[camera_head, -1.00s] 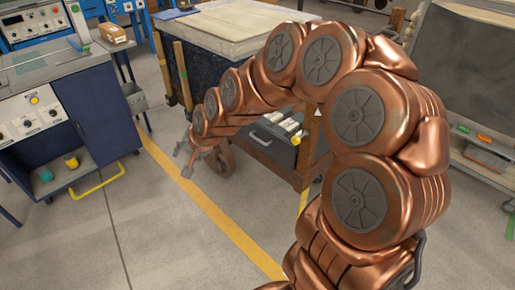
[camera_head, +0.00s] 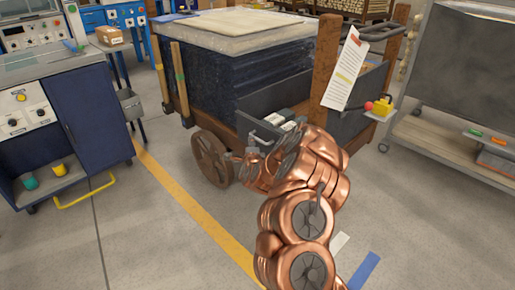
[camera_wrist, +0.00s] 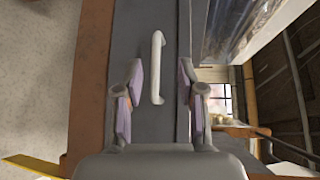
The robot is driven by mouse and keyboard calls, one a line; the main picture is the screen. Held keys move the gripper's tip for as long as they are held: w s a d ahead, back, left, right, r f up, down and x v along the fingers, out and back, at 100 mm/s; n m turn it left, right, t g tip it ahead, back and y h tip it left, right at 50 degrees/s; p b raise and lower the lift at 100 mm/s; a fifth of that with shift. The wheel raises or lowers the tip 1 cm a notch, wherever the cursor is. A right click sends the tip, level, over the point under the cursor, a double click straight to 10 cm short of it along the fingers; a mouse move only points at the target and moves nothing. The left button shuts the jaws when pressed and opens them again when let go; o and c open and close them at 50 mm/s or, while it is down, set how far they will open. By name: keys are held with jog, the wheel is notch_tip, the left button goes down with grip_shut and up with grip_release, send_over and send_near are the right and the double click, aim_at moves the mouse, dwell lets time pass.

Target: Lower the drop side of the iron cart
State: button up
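The cart (camera_head: 325,70) stands right of centre in the head view, with brown posts and frame, a spoked wheel and dark grey sides. Its drop side (camera_head: 262,128) appears to be the dark grey panel facing me. In the wrist view the panel (camera_wrist: 145,20) runs up the picture and carries a pale bar handle (camera_wrist: 156,68). My gripper (camera_wrist: 159,80) is open, with one finger on each side of the handle and gaps showing between. In the head view my gripper (camera_head: 250,160) is at the cart's lower near side, partly hidden by my arm.
A blue machine cabinet (camera_head: 100,115) is at left, and a grey rack (camera_head: 450,140) at right. A paper tag (camera_head: 346,70) hangs on the post.

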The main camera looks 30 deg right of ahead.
aim_at(258, 140)
jog(key=shift+m+h, duration=0.5)
jog(key=shift+h, duration=0.1)
jog(key=shift+w+d+f+b, duration=0.3)
jog(key=shift+w+d+f, duration=0.15)
jog(key=shift+w+d, duration=0.6)
jog(key=shift+w+d+f+b, duration=0.45)
jog(key=shift+w+d, duration=0.35)
jog(key=shift+d, duration=0.35)
jog(key=shift+w+d+f+b, duration=0.2)
jog(key=shift+w+d+f, duration=0.3)
jog(key=shift+w+d, duration=0.55)
jog(key=shift+s, duration=0.1)
jog(key=shift+d, duration=0.1)
grip_shut()
